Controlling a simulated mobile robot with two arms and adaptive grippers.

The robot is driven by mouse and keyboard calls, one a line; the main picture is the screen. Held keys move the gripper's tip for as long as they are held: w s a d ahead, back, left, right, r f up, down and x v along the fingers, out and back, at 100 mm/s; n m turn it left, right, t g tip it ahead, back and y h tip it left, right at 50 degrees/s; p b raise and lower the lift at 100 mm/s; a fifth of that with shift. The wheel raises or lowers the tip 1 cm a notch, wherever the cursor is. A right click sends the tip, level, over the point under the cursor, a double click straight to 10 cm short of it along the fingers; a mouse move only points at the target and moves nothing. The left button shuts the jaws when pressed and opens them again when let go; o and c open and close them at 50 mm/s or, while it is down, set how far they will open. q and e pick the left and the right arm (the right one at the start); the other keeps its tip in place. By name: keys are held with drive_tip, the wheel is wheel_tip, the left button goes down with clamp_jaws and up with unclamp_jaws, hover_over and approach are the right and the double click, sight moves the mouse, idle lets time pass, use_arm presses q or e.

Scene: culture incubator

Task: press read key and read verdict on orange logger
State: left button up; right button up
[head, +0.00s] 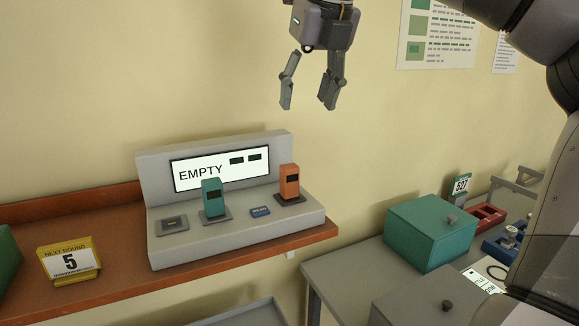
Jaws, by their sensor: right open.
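The orange logger (289,182) stands upright at the right end of a grey reader console (235,237) on a brown shelf. A small blue key (260,211), its lettering too small to read surely, sits on the console between the orange logger and a teal logger (212,197). The console's screen (221,168) reads "EMPTY" and has two dark blocks at its right. My right gripper (308,106) is open and empty, fingers pointing down, above the console and apart from it. My left gripper is not in view.
An empty grey slot (172,225) is at the console's left. A yellow sign (69,262) reading "NEXT ROUND 5" stands on the shelf (113,287). At right, a teal box (430,232) and a red tray (485,218) sit on a grey bench (345,275).

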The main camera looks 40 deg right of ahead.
drive_tip(key=p, duration=0.1)
approach(291, 166)
drive_tip(key=p+x, duration=0.1)
drive_tip(key=x, duration=0.4)
drive_tip(key=shift+w, duration=0.1)
use_arm(q)
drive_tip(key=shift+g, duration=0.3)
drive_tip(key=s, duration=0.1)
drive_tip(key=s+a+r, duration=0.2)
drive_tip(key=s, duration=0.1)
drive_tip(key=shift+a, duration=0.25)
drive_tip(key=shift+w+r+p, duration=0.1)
drive_tip(key=shift+p, duration=0.2)
use_arm(e)
drive_tip(key=shift+f, duration=0.1)
